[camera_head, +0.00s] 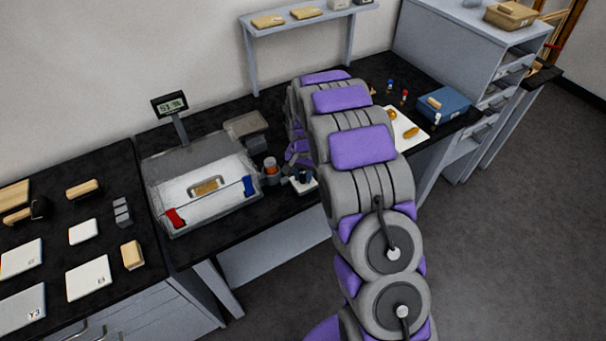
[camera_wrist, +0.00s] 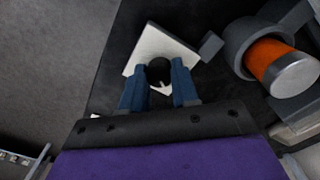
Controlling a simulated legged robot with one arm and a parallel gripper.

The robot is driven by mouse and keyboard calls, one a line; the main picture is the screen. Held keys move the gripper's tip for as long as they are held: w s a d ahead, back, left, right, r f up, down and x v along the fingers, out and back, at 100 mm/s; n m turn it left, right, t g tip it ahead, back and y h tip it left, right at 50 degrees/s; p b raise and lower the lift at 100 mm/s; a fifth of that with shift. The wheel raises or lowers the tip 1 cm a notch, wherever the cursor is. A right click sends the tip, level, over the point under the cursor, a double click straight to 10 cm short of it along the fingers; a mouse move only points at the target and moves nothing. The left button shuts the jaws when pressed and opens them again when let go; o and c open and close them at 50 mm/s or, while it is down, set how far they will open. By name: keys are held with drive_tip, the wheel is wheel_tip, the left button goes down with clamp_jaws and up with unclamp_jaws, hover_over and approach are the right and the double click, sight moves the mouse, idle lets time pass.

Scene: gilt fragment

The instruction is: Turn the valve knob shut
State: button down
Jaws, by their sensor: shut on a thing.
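The black valve knob (camera_wrist: 160,69) stands on a white square plate (camera_wrist: 150,42) in the wrist view. My gripper (camera_wrist: 160,80) has its two blue fingers on either side of the knob and is shut on it. A white pointer-like mark shows just below the knob, between the fingers. In the head view, my gripper (camera_head: 303,176) is low over the bench, at the white plate (camera_head: 308,187). My arm and the fingers hide most of the knob there.
An orange cylinder with a grey cap (camera_wrist: 275,62) sits in a grey holder close to the right of the plate. A balance with a clear box (camera_head: 200,185) and display (camera_head: 170,105) stands to the left. A blue box (camera_head: 443,104) is behind, to the right of my arm.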

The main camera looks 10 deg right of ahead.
sight(303, 175)
drive_tip(key=c, duration=1.1)
unclamp_jaws()
drive_tip(key=shift+w, duration=0.3)
drive_tip(key=shift+o, duration=1.3)
drive_tip(key=shift+s, duration=0.15)
wheel_tip(303, 175, up, 17)
drive_tip(key=p, duration=0.3)
drive_tip(key=shift+r, duration=0.15)
